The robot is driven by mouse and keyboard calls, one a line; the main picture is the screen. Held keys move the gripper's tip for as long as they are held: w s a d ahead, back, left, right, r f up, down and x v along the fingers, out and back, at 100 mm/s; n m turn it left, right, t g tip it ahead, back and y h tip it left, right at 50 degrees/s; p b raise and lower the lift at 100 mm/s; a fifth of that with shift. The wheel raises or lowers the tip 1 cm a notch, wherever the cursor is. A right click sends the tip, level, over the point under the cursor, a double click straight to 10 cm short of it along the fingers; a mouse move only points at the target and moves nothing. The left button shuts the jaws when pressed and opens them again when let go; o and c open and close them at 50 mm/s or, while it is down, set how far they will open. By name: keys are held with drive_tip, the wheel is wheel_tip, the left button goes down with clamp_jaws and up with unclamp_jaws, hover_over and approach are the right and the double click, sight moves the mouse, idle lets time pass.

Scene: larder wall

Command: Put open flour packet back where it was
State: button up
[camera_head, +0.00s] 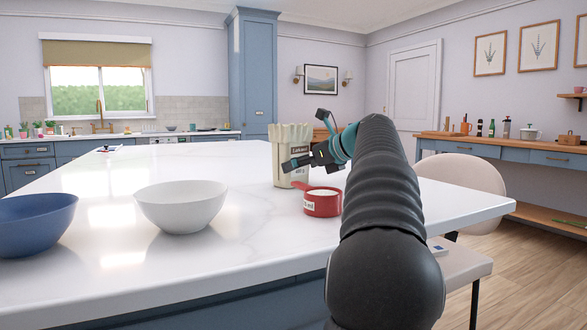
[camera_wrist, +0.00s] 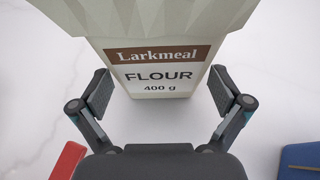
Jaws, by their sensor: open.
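The flour packet (camera_head: 289,150) is cream with a crimped open top and stands upright on the white marble counter (camera_head: 110,215). In the wrist view its brown and white label reads Larkmeal FLOUR 400 g, and the packet (camera_wrist: 155,70) stands straight ahead. My gripper (camera_head: 300,162) is at the packet's right side in the head view. In the wrist view my gripper (camera_wrist: 160,92) is open, with one finger on each side of the packet's lower part. Neither finger clearly touches it. The arm and gripper hide part of the packet in the head view.
A red measuring cup (camera_head: 322,202) with white contents stands close in front of the packet. A white bowl (camera_head: 180,207) and a blue bowl (camera_head: 35,225) stand to the left. A blue thing (camera_wrist: 300,160) shows at lower right in the wrist view.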

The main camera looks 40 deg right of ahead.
drive_tip(key=p+v, duration=0.1)
drive_tip(key=v, duration=0.8)
